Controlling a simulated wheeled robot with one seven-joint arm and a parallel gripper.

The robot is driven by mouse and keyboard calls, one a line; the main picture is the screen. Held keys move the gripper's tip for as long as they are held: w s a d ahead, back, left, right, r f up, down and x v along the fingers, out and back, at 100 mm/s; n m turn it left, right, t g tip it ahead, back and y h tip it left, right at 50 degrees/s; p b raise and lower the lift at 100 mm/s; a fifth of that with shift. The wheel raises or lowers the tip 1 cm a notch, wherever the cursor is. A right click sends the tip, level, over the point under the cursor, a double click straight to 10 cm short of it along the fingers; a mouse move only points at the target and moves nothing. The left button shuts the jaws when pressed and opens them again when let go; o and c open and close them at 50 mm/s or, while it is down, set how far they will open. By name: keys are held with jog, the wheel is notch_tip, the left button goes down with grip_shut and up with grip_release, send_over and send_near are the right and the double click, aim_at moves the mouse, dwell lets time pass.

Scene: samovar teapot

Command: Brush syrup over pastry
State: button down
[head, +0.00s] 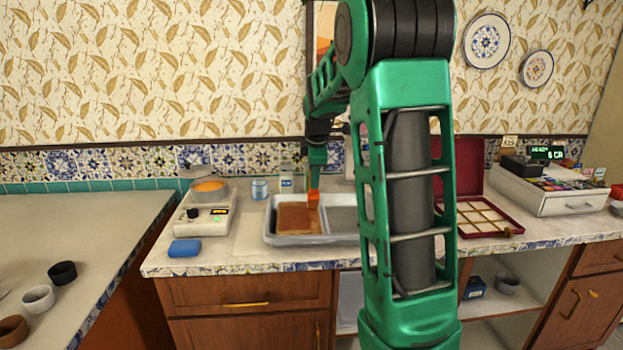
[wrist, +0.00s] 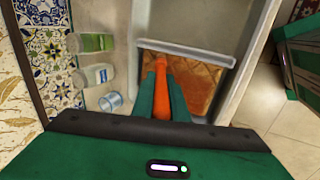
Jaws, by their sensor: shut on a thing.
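My gripper (head: 316,180) is shut on an orange brush (head: 313,198), over the right part of the pastry. In the wrist view the brush (wrist: 162,100) runs between the two green fingers, its far end over the pastry. The brown pastry (head: 294,218) lies in the left compartment of a grey metal tray (head: 270,238). It also shows in the wrist view (wrist: 205,75), with a faint pattern of cut lines. I cannot tell whether the brush touches it. A pan with orange syrup (head: 209,185) stands on a white device with a knob (head: 208,217), left of the tray.
A blue sponge (head: 184,248) lies at the counter's front left. A blue-labelled jar (head: 259,189) and bottles stand behind the tray. An open red box (head: 478,218) with a gridded inside and a cash register (head: 560,195) stand to the right. My arm hides part of the counter.

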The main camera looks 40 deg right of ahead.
jog(key=shift+s+a, duration=3.9)
jog(key=shift+s, duration=1.45)
jog(key=shift+w+d, duration=1.7)
jog(key=shift+w, duration=0.7)
jog(key=shift+w+d, duration=1.75)
jog(key=shift+w, duration=0.65)
jog(key=shift+w+d, duration=1.7)
jog(key=shift+w, duration=0.7)
notch_tip(320, 180, up, 7)
jog(key=shift+s, duration=0.1)
